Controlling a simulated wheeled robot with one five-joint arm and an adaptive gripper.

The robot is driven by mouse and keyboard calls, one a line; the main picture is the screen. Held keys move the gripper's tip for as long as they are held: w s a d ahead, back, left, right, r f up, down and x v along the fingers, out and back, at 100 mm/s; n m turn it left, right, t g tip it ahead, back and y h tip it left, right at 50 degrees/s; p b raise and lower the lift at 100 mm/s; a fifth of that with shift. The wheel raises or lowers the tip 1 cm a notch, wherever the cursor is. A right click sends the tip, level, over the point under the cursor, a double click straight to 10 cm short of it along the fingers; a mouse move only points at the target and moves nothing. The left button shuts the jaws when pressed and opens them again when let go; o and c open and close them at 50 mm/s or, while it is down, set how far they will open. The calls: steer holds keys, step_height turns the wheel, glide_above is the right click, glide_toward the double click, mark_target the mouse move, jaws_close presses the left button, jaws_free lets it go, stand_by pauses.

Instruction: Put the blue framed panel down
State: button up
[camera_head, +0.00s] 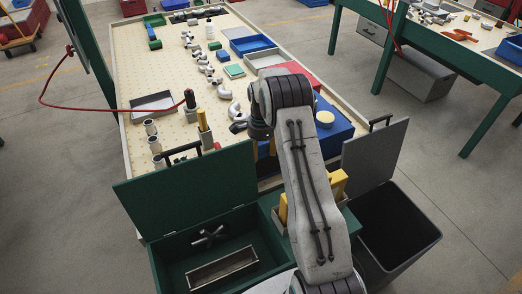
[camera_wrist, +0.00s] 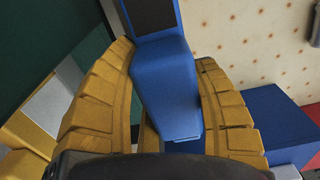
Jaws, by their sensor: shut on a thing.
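The blue framed panel (camera_wrist: 168,90) fills the middle of the wrist view, with a dark inset face at its upper end. My gripper (camera_wrist: 165,58) has its two ribbed yellow fingers on either side of the panel and is shut on it.
A cream pegboard table (camera_head: 140,75) bears grey pipe castings, a blue tray (camera_head: 252,44), a grey tray (camera_head: 153,103) and a blue box (camera_head: 330,125). An open green bin (camera_head: 188,190) and a dark open bin (camera_head: 425,236) stand in front. Bare board shows at the table's left.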

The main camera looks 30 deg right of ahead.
steer(key=shift+f, duration=0.1)
steer(key=shift+f, duration=0.1)
steer(key=o, duration=1.2)
steer(key=shift+r+b, duration=0.8)
steer(key=shift+r, duration=3.15)
